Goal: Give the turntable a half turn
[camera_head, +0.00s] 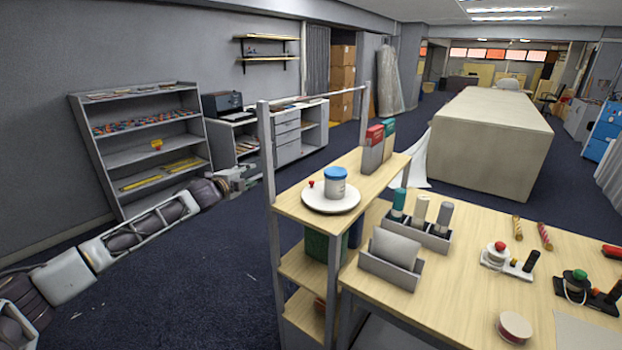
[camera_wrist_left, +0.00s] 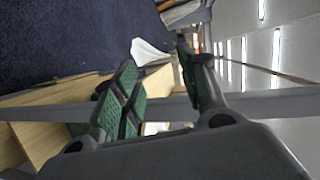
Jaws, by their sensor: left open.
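The turntable (camera_head: 318,203) is a round white disc on the top board of a wooden shelf unit. A white jar with a blue lid (camera_head: 336,184) stands on it, right of its middle. A small red knob (camera_head: 311,184) sits at its far left edge. My left gripper (camera_head: 248,178) is left of the shelf unit, beyond its metal post, apart from the turntable. In the left wrist view its green-padded fingers (camera_wrist_left: 156,66) are spread with nothing between them. The turntable cannot be made out there. My right gripper is not in view.
Red and green binders (camera_head: 373,148) stand behind the turntable. A grey bottle rack (camera_head: 430,235) and paper holder (camera_head: 388,268) are on the table to the right.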

